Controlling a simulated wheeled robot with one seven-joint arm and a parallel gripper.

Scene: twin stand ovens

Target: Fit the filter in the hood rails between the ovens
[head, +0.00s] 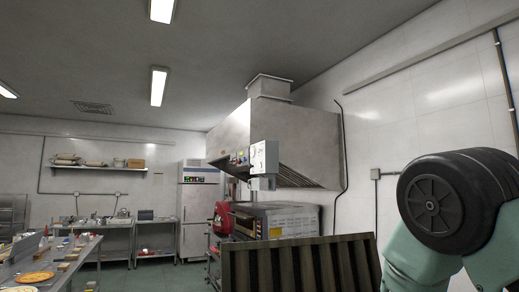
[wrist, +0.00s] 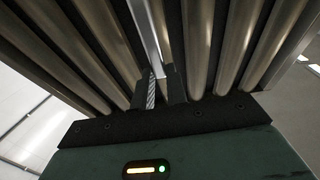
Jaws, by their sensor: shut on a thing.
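The filter (head: 300,268) is a metal baffle panel with upright ribs, low in the head view and cut off by the bottom edge. In the wrist view the filter (wrist: 105,45) fills the upper part. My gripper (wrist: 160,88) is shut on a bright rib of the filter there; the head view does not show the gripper. The hood (head: 300,122) is a steel box on the right wall, up beyond the filter and apart from it. Dark slats show at its underside; I cannot make out the rails. An oven (head: 275,222) stands below the hood, partly hidden by the filter.
A pale control box (head: 264,158) hangs at the hood's front. A red machine (head: 222,218) stands left of the oven, and a steel refrigerator (head: 198,212) behind it. A worktable (head: 62,272) with food is at lower left. Floor shows between the table and the oven.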

